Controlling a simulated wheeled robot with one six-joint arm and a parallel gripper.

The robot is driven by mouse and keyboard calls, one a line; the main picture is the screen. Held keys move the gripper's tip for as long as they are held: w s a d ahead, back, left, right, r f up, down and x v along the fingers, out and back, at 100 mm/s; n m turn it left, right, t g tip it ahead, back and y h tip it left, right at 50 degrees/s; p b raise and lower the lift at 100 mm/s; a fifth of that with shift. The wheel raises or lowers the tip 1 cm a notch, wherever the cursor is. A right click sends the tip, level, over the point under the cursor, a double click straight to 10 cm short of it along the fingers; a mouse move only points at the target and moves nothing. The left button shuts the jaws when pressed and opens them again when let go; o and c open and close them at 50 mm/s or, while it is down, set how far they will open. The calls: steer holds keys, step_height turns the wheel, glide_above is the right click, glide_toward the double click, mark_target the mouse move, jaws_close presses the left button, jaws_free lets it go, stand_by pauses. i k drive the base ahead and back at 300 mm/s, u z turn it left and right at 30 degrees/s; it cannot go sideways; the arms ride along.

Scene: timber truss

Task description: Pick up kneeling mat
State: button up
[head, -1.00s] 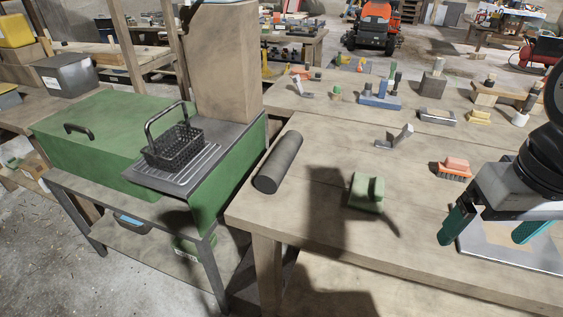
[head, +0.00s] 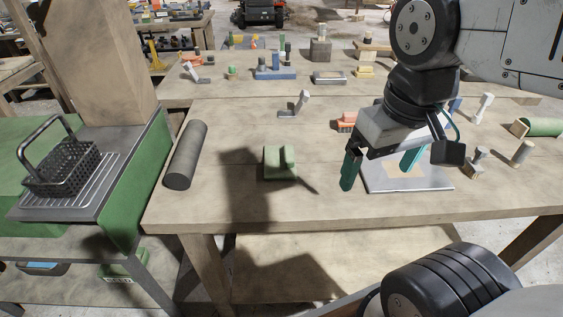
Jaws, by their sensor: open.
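A dark grey rolled cylinder (head: 186,155) lies on the near left of the wooden workbench (head: 225,205); it looks like a rolled mat, but I cannot be sure it is the kneeling mat. A green roll (head: 542,127) at the right edge is partly cut off by the frame. My gripper (head: 378,178) is open and empty, with its teal fingers apart and pointing down. It hangs over or in front of a flat grey plate (head: 420,184), well to the right of the dark roll.
A green block with a raised grip (head: 280,163) lies between the dark roll and my gripper. A red brush (head: 346,122) and a grey metal tool (head: 294,106) lie farther back. At left, a black wire basket (head: 62,168) stands beside a wooden post (head: 100,60).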

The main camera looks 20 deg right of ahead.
mark_target(178, 175)
steer(key=z, duration=0.05)
steer(key=k, duration=1.25)
steer(key=u, duration=0.75)
steer(key=i, duration=0.6)
steer(key=u, duration=0.7)
steer(key=i, duration=0.7)
steer(key=z, duration=0.8)
steer(key=i, duration=0.55)
steer(key=z, duration=0.55)
